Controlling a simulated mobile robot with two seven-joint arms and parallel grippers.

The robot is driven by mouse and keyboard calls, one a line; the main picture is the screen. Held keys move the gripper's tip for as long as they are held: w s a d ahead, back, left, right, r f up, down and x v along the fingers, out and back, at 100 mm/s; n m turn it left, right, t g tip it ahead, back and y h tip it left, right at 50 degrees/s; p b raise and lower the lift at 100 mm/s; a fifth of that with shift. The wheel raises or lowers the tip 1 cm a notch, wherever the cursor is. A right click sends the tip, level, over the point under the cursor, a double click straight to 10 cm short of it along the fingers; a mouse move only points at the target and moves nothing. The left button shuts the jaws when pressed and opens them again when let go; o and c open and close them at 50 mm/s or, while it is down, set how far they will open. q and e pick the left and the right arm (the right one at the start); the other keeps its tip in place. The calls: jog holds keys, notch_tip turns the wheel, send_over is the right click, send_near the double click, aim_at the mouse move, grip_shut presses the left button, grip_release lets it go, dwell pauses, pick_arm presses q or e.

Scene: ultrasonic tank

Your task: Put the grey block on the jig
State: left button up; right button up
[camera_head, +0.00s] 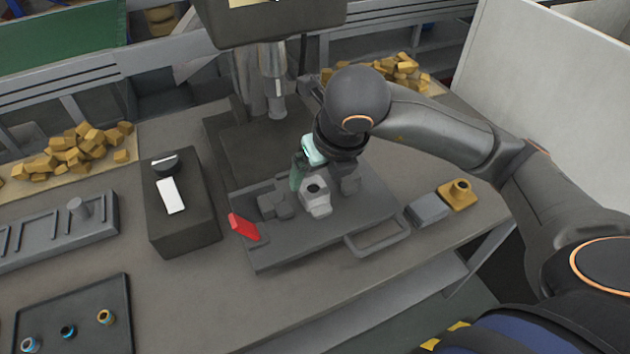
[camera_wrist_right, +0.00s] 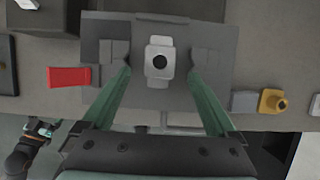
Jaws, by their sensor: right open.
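A light grey block (camera_head: 317,199) with a dark round hole in its top sits on the dark grey jig plate (camera_head: 278,253). It also shows in the right wrist view (camera_wrist_right: 160,46), between my fingers. My right gripper (camera_head: 318,178) has green fingers and is open, with one finger on each side of the block and a gap to each. The wrist view does not show how high the fingertips are above the plate. A dark arm end with orange and teal marks, likely my left gripper (camera_wrist_right: 42,128), shows at the lower left of the wrist view.
A dark box (camera_head: 182,228) and a black tray (camera_head: 72,287) with rings are left.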

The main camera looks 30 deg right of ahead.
jog(key=v, duration=0.5)
jog(key=shift+p, duration=0.3)
dwell(0.9)
